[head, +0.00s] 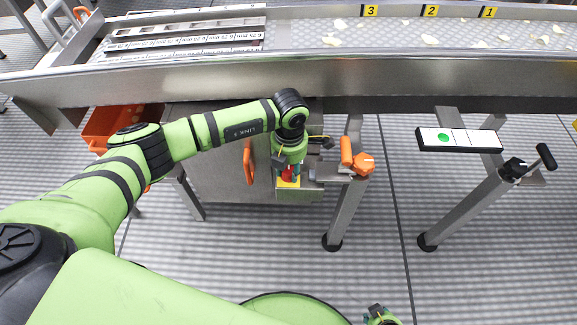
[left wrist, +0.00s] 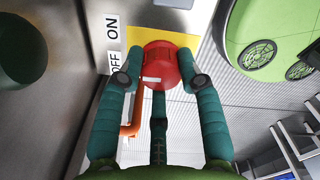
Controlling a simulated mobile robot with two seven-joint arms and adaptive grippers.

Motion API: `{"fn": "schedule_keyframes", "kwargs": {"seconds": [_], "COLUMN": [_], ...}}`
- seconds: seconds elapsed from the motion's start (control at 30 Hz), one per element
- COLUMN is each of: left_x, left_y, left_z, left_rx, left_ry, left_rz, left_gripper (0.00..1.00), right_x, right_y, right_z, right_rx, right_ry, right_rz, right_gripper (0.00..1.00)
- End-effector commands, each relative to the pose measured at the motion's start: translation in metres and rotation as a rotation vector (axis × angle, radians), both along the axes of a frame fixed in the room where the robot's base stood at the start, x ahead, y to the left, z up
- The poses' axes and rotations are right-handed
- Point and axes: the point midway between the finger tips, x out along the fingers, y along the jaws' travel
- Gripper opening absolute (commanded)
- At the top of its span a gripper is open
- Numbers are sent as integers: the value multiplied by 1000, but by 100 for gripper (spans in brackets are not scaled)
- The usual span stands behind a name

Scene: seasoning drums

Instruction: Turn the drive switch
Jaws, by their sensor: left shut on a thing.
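The drive switch is a red knob (left wrist: 168,62) on a yellow plate (left wrist: 188,42), beside a white label strip (left wrist: 113,45) reading ON and OFF. In the head view the red knob (head: 288,171) shows small on the side of the steel cabinet, partly hidden by my gripper. My left gripper (left wrist: 161,82) is shut on the knob, with teal fingers at both sides of it and one below. A white mark shows on the knob's face. Something green and teal at the bottom edge of the head view looks like part of my right gripper (head: 380,315); its fingers are not clear.
The steel cabinet (head: 222,165) has an orange handle (head: 249,162). An orange-knobbed clamp (head: 362,163) is on a table leg to the right. A white panel with a green button (head: 444,138) is further right. The conveyor (head: 400,75) runs above.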

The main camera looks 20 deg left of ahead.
Motion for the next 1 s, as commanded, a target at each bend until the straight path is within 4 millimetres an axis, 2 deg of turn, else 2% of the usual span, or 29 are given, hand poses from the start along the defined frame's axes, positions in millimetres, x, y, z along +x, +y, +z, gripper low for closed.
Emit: {"fn": "schedule_keyframes", "kwargs": {"seconds": [0.03,0.47,0.5,0.53,0.87,1.0], "left_x": [0,2,2,2,2,4], "left_y": [-8,-8,-8,-8,-4,-4], "left_z": [0,2,2,2,2,15], "left_rx": [-19,-19,-19,-19,-10,-11], "left_ry": [-5,-10,-10,-10,-8,-12], "left_rz": [0,8,8,8,11,11], "left_gripper": [3,3,52,59,59,59], "right_x": [0,0,0,0,6,4], "right_y": [0,0,0,0,0,0], "right_z": [-1,-1,-1,-1,2,1], "right_rx": [0,-1,-1,-1,0,0], "right_ry": [0,3,2,2,-8,-5], "right_rz": [0,1,1,1,-2,-1], "right_gripper": [40,40,40,40,40,40]}}
